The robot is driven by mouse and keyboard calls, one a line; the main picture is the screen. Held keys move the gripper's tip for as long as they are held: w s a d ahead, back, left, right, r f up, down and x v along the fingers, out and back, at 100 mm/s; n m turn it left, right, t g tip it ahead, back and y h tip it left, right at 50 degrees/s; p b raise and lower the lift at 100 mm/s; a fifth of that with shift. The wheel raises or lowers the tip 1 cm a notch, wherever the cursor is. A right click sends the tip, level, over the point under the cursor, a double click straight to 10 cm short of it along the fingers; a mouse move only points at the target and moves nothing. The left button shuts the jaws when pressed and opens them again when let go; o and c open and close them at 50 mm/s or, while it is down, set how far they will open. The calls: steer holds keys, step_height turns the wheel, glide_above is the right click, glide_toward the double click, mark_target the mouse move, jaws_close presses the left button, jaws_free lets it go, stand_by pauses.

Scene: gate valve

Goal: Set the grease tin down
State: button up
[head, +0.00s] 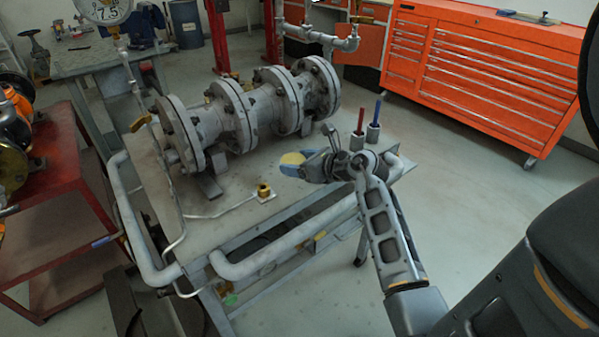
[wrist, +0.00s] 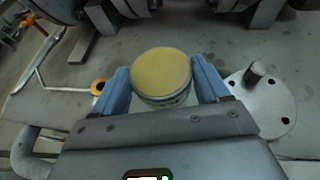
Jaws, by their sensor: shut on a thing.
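The grease tin (wrist: 161,75) is a short round tin with a yellow top, and it also shows in the head view (head: 291,158). My gripper (wrist: 161,84) is shut on the tin, with one blue finger on each side of it. In the head view my gripper (head: 297,165) is over the front right part of the grey workbench (head: 232,190). The tin's underside is hidden, so I cannot tell whether it touches the bench top.
A flanged pipe assembly (head: 248,112) lies along the back of the bench. A brass fitting (head: 264,191) with a thin pipe is left of my gripper. Red-handled (head: 360,122) and blue-handled (head: 375,115) pieces stand to the right. Bare bench lies between the fitting and the tin.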

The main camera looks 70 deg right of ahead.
steer(key=shift+f, duration=1.8)
steer(key=shift+f, duration=0.1)
steer(key=o, duration=1.2)
